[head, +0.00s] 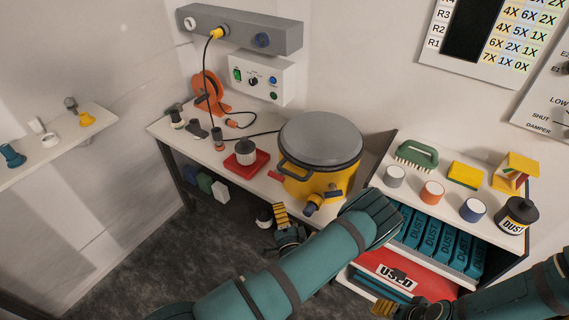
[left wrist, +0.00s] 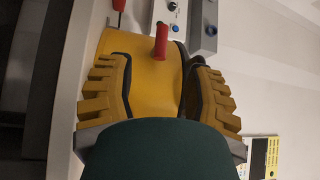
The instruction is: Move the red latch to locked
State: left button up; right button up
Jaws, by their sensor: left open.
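The red latch (left wrist: 161,41) is a short red handle on the yellow drum (left wrist: 150,85) in the left wrist view, beyond the fingertips and roughly between them. In the head view a small red part (head: 333,189) shows on the side of the yellow drum (head: 320,183), below its grey lid (head: 320,140). My left gripper (head: 280,212) is low in front of the drum, partly hidden by my own arm. In the left wrist view its yellow-padded fingers (left wrist: 158,72) are spread, with nothing held. My right gripper (head: 384,307) is at the bottom, mostly cut off or hidden.
A red tray (head: 247,168) with a dark-topped jar stands left of the drum. A black cable (head: 208,75) hangs from the wall unit. On the right, a shelf top (head: 410,174) holds a green brush (head: 417,154), small round containers and a dust jar (head: 517,214).

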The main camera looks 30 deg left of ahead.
aim_at(275, 174)
pick_arm(q)
jog(key=shift+t+h, duration=0.3)
jog(key=shift+t, duration=0.1)
jog(key=x, duration=0.7)
jog(key=b+x, duration=0.1)
jog(key=x, duration=0.6)
jog(key=shift+w+d+r, duration=0.2)
jog(key=shift+w+d, duration=0.05)
jog(key=shift+d, duration=0.05)
grip_shut()
